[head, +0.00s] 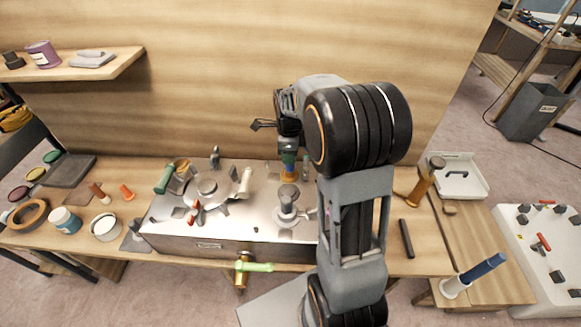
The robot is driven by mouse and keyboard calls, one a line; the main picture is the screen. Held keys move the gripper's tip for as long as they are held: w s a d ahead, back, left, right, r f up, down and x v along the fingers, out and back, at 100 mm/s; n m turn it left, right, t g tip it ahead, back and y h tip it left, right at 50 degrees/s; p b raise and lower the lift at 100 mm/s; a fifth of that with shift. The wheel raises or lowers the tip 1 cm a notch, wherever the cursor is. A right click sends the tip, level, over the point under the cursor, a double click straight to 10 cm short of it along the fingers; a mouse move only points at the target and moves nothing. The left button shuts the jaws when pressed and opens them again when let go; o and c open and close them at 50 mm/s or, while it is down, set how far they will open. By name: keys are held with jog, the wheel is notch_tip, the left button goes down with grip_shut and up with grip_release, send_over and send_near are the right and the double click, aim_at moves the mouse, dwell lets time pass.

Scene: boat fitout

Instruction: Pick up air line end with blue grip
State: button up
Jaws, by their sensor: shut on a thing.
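My gripper (289,138) points down over the back of the metal worktop (255,215). My arm hides the area to the right of the gripper.
A silver fitting (287,205) stands in front of the gripper, and a round metal part with handles (207,190) is to its left. A green-handled tool (163,180) lies farther left. A dark-blue handle (482,268) in a white holder is at the right. The wooden wall is close behind.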

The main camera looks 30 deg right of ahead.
grip_shut()
jog(key=shift+r, duration=0.15)
jog(key=shift+r, duration=0.65)
jog(key=s+a+r+b, duration=0.2)
jog(key=s+a+r, duration=0.6)
jog(key=s+r, duration=0.3)
jog(key=shift+a+r, duration=0.2)
jog(key=shift+a, duration=0.1)
